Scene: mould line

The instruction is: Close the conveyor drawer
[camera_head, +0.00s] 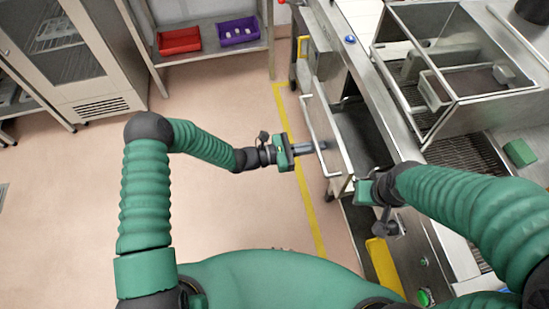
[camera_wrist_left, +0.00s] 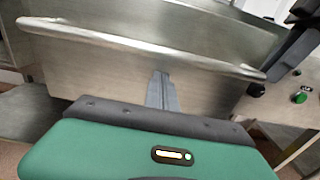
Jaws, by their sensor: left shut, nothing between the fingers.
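The conveyor drawer (camera_head: 342,158) is a metal drawer standing open, pulled out to the left from the conveyor line, with its dark inside showing. Its long bar handle (camera_head: 311,122) runs along the front panel. My left gripper (camera_head: 322,146) is shut and empty, with its fingertips at the drawer front by the handle. In the left wrist view the shut fingers (camera_wrist_left: 161,80) point at the metal front (camera_wrist_left: 105,75), just below the handle bar (camera_wrist_left: 130,44); I cannot tell if they touch. My right gripper (camera_head: 364,191) is near the drawer's near corner; its fingers are hidden.
The conveyor machine with a glass-walled box (camera_head: 470,95) stands at the right. A steel cabinet (camera_head: 75,50) and a shelf with red (camera_head: 179,41) and purple (camera_head: 238,31) trays stand at the back. Floor left of the drawer is free, with a yellow line (camera_head: 309,200).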

